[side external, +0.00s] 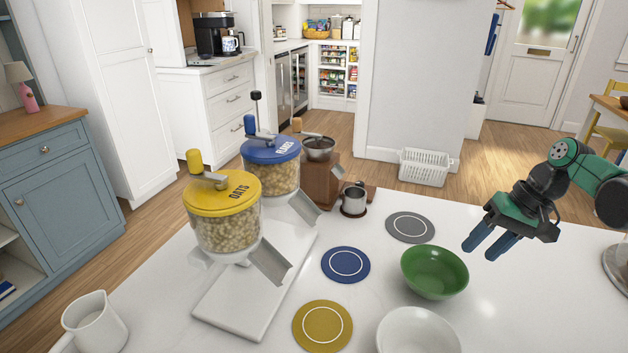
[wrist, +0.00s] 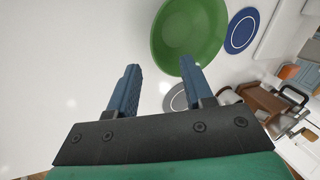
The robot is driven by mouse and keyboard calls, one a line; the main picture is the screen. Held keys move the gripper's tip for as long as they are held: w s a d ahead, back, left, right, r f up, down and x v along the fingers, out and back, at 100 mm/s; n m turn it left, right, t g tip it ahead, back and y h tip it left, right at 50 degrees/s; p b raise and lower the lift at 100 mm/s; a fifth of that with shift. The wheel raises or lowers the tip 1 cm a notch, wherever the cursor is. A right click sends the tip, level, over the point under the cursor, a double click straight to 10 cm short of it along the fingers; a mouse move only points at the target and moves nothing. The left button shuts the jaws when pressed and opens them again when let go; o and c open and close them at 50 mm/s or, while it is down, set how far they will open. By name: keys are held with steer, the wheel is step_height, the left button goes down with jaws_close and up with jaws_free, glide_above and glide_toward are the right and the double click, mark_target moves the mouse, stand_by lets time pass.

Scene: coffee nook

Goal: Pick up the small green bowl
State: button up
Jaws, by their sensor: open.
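The green bowl (side external: 435,272) sits upright on the white counter and looks empty. In the wrist view the green bowl (wrist: 188,30) shows at the top, partly cut off by the frame edge, beyond my fingertips. My gripper (side external: 485,246) is open and empty, above the counter to the right of the bowl. In the wrist view my gripper (wrist: 160,72) has its two blue fingers spread apart. The right finger overlaps the bowl's lower rim in that picture, and I cannot tell whether it touches.
A white bowl (side external: 418,332) stands in front of the green one. Grey (side external: 410,227), blue (side external: 346,264) and yellow (side external: 322,326) coasters lie to the left. Oats (side external: 226,215) and blue-lidded (side external: 270,162) dispensers, a grinder (side external: 320,172) and a white pitcher (side external: 95,322) stand further left.

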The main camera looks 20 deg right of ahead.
mark_target(465, 269)
steer(key=shift+d+f+m+y, duration=0.3)
steer(key=shift+f, duration=0.15)
steer(key=shift+x, duration=2.65)
steer(key=shift+s, duration=0.1)
steer(key=shift+c, duration=0.2)
jaws_close()
